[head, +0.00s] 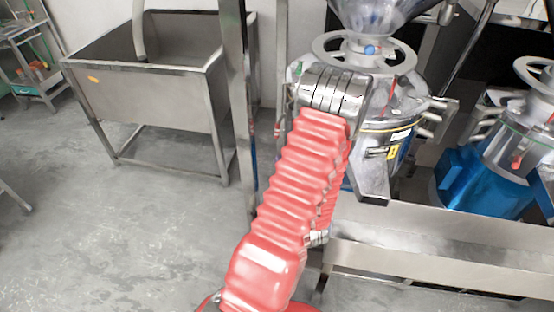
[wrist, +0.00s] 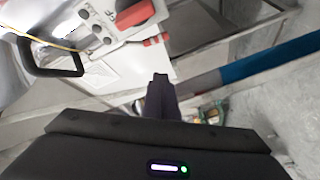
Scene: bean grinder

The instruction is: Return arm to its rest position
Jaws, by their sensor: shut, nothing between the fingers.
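My gripper (wrist: 161,80) shows in the wrist view as a dark pair of fingers held together, with nothing between them. It points away over the metal machinery and touches nothing that I can make out. In the head view my red-sleeved arm rises from the bottom centre and bends at a silver joint in front of the bean grinder (head: 402,130). The fingers cannot be made out in the head view.
A steel sink (head: 145,95) stands at the left, beside a steel post (head: 238,90). A second grinder with a blue base (head: 480,185) is at the right. A steel bench edge (head: 430,235) runs below the grinders.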

